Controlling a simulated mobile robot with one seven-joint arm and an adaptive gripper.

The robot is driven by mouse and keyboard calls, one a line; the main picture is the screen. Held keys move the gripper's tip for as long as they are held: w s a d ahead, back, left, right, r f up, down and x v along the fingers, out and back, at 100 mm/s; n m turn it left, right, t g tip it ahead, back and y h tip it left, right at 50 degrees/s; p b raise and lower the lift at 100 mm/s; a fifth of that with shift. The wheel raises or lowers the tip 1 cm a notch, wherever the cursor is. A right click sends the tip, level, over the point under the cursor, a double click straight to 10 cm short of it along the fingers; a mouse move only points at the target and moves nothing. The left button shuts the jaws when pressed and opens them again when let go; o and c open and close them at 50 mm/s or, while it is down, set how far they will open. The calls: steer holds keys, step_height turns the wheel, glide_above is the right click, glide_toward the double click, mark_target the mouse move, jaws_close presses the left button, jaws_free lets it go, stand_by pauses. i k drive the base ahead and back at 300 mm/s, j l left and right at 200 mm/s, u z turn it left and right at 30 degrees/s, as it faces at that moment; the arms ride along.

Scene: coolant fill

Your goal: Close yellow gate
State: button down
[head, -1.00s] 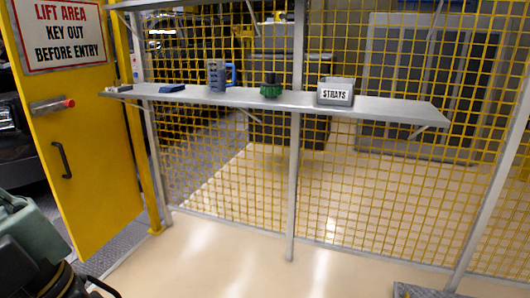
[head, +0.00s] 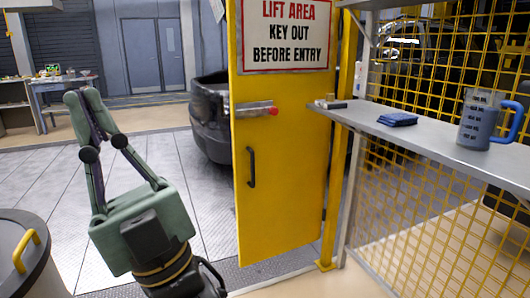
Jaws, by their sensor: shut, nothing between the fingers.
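The yellow gate (head: 290,190) stands in the middle of the head view, beside a yellow post at the end of the mesh fence. It carries a lift area sign (head: 287,36), a latch bar with a red knob (head: 257,109) and a black pull handle (head: 251,168). To the left of its free edge there is an open gap, so it looks open. My gripper (head: 82,97) is at the left, grey-green, with its fingers pointing up and meeting at the tips. It is shut, empty and apart from the gate.
A shelf (head: 440,142) on the mesh fence (head: 400,230) at right holds a blue-handled jug (head: 486,120) and a blue cloth-like item (head: 397,119). A drum (head: 18,250) stands at lower left. A dark vehicle (head: 208,115) is behind the gate. Tread-plate floor (head: 205,215) lies clear between.

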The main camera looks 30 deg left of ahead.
mark_target(283, 54)
steer(key=i+u, duration=0.1)
steer(key=u, duration=0.8)
steer(key=i+l+z, duration=0.15)
steer(key=i, duration=0.65)
